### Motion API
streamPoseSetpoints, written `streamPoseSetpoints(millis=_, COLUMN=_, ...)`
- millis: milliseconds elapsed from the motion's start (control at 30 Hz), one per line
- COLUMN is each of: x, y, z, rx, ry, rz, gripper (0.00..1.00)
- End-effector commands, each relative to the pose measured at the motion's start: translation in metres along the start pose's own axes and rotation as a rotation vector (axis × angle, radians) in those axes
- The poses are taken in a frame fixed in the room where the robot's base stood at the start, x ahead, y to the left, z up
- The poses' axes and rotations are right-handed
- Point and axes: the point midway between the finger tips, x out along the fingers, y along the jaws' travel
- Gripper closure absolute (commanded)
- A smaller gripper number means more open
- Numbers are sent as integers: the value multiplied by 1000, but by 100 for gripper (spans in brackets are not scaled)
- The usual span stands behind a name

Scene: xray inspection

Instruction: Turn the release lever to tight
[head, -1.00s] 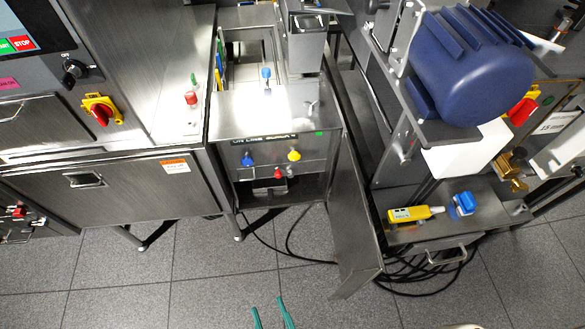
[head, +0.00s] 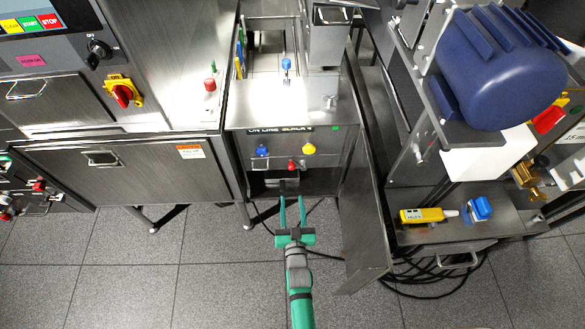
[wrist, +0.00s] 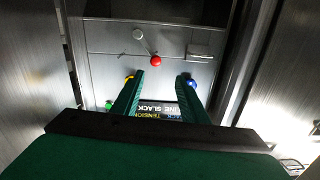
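A lever with a red ball end (head: 293,165) is on the front of the open metal cabinet (head: 335,115). In the wrist view its bar runs from a grey pivot (wrist: 138,33) to the red ball (wrist: 156,61). A blue knob (head: 262,150) and a yellow knob (head: 309,148) sit on either side, a little higher in the head view. My gripper (head: 292,200) is open and empty in front of and below the red ball. In the wrist view the ball lies ahead between its fingers (wrist: 162,75), apart from them.
The label (head: 280,129) above the knobs reads partly "LINE SLACK". An open cabinet door (head: 362,215) stands to the right of my arm. A steel drawer front (head: 110,170) is at left. A bench with a yellow tool (head: 425,215) and cables is at right.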

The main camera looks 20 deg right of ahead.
Motion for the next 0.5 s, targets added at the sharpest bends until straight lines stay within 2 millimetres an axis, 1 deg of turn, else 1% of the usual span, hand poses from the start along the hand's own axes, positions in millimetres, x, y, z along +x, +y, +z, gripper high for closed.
streamPoseSetpoints(millis=33, x=14, y=2, z=-1, rx=7, ry=9, rz=8, gripper=60)
streamPoseSetpoints(millis=100, x=27, y=4, z=-2, rx=15, ry=14, rz=16, gripper=60)
streamPoseSetpoints(millis=367, x=50, y=11, z=-3, rx=22, ry=23, rz=30, gripper=60)
streamPoseSetpoints(millis=500, x=71, y=15, z=-5, rx=23, ry=24, rz=36, gripper=60)
